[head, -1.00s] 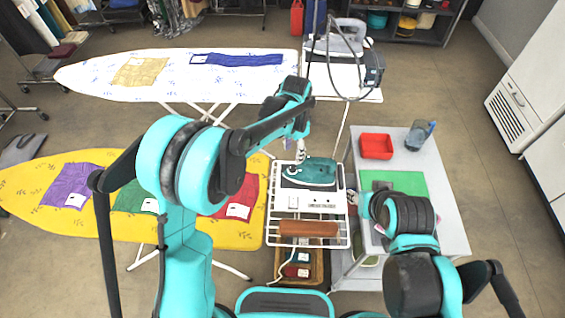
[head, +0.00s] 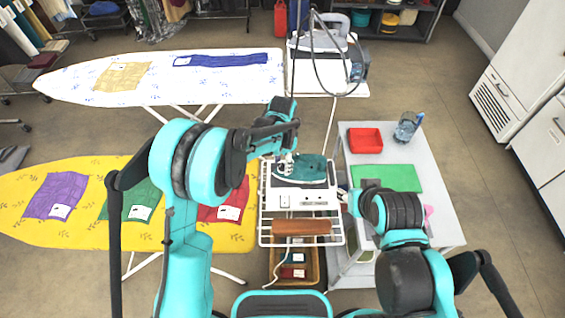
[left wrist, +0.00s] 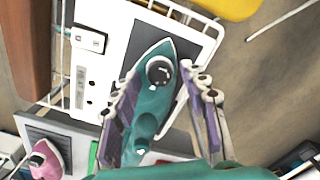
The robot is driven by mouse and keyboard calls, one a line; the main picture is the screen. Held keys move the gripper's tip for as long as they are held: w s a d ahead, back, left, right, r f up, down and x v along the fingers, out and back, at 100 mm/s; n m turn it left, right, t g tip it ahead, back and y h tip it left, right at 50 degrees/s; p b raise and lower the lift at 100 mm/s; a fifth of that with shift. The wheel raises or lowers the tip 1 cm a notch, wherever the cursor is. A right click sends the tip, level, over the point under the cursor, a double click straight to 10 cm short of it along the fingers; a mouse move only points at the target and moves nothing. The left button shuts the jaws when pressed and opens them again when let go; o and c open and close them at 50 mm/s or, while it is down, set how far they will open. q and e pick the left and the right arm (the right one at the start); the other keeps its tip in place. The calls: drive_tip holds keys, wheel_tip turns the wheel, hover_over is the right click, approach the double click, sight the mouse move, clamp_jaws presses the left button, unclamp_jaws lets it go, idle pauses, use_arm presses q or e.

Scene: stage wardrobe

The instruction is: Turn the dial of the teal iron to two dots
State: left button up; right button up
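The teal iron (head: 309,169) lies on a white panel on the wire rack. In the left wrist view the same iron (left wrist: 152,105) points its tip up the picture. Its round black dial (left wrist: 160,72) has a small white mark; the dots and setting are too small to read. My left gripper (head: 288,168) is over the iron.
A pink iron (left wrist: 46,158) shows in the wrist view.

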use_arm(q)
clamp_jaws()
drive_tip(key=shift+m, duration=0.4)
drive_tip(key=m, duration=0.3)
drive_tip(key=shift+m, duration=0.4)
drive_tip(key=m, duration=0.3)
drive_tip(key=shift+m+b, duration=0.3)
drive_tip(key=shift+b, duration=0.1)
drive_tip(key=m, duration=0.3)
drive_tip(key=shift+m, duration=2.2)
